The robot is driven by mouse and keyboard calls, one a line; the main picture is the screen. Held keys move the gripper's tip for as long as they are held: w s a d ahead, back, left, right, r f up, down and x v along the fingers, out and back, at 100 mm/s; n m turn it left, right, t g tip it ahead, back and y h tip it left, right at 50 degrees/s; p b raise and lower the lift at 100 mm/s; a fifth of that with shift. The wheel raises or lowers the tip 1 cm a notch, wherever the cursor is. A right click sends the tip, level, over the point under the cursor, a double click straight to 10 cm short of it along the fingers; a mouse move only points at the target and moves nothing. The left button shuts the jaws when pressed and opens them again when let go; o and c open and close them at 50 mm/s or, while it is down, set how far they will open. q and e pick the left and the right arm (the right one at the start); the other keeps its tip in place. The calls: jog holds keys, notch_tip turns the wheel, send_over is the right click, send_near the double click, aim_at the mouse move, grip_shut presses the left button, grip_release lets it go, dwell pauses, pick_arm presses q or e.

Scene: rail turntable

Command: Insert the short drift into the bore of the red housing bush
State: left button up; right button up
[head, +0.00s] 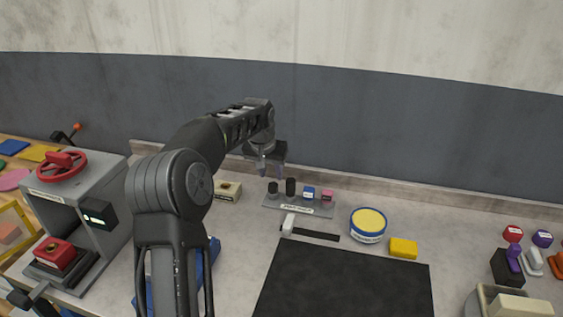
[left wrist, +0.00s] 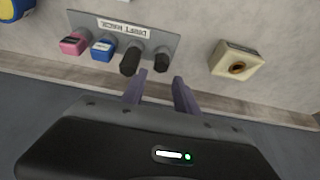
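The short drift (head: 272,188) is a dark stub standing upright at the left end of a grey labelled rack (head: 327,211); it also shows in the left wrist view (left wrist: 161,60). A taller dark drift (head: 290,186) stands beside it. My left gripper (head: 272,174) is open and empty, pointing down near the rack's left end. In the left wrist view its two fingers (left wrist: 160,76) are apart, with the short drift just beyond the tips. The red housing bush (head: 54,255) sits in the grey press at the left, with a dark bore on top. My right gripper is not seen.
The rack also holds a blue (head: 308,191) and a pink piece (head: 327,195). A cream block with a hole (head: 228,190) lies left of the rack. A yellow-topped tin (head: 368,224), a yellow block (head: 403,248) and a black mat (head: 345,285) lie to the right. The press (head: 105,180) has a red handwheel.

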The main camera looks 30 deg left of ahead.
aim_at(273, 184)
pick_arm(q)
jog(key=p+x, duration=0.1)
jog(key=x, duration=0.6)
jog(key=shift+a+f+p, duration=0.1)
jog(key=shift+f+p, duration=0.2)
jog(key=shift+p, duration=0.1)
grip_shut()
dwell(0.4)
dwell(0.5)
